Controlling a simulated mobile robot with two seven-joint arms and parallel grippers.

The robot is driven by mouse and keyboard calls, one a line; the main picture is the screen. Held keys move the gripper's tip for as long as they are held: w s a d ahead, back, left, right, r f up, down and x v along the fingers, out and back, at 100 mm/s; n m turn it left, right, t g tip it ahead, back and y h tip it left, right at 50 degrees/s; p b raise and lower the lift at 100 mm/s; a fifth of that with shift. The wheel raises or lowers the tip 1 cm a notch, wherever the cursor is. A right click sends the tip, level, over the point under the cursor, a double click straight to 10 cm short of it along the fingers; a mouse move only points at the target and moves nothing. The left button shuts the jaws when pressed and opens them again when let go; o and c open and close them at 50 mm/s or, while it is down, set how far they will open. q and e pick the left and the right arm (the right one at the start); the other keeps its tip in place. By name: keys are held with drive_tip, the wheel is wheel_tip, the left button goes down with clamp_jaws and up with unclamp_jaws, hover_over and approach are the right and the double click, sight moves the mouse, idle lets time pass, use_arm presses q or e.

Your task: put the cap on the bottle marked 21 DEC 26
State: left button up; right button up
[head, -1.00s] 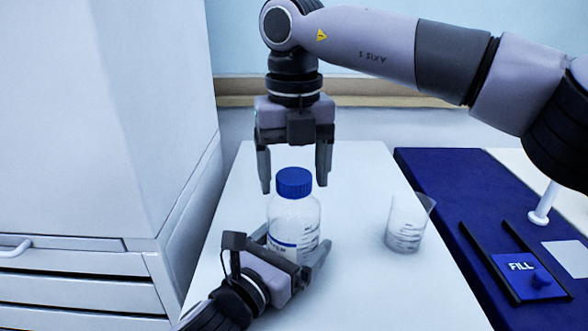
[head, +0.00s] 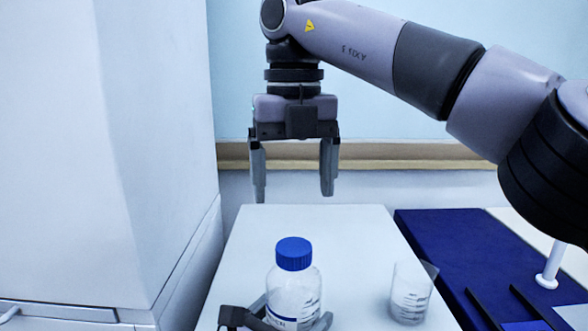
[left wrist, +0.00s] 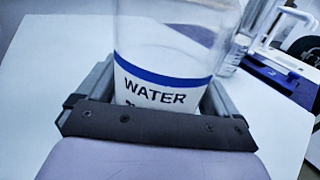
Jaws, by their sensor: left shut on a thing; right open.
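A clear bottle (head: 293,292) stands upright near the front of the white table, with a blue cap (head: 293,254) seated on its neck. My left gripper (head: 288,318) is shut around the lower part of the bottle, partly cut off by the frame's bottom edge. The left wrist view shows the bottle (left wrist: 165,50) between the fingers, its label (left wrist: 160,90) reading WATER under a blue band. The text below that is hidden by the gripper, so I cannot read a date. My right gripper (head: 294,190) is open and empty, pointing down above the cap and apart from it.
A clear graduated beaker (head: 410,292) stands to the right of the bottle on the white table (head: 350,225). A dark blue mat (head: 440,235) lies further right, with a white post (head: 551,265) beyond it. A tall pale cabinet (head: 110,150) borders the left. The table behind the bottle is clear.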

drive_tip(key=shift+r, duration=1.2)
use_arm(q)
drive_tip(key=o, duration=1.7)
drive_tip(key=shift+s, duration=0.1)
drive_tip(key=v, duration=0.6)
drive_tip(key=shift+s+a, duration=0.35)
drive_tip(key=shift+s, duration=0.05)
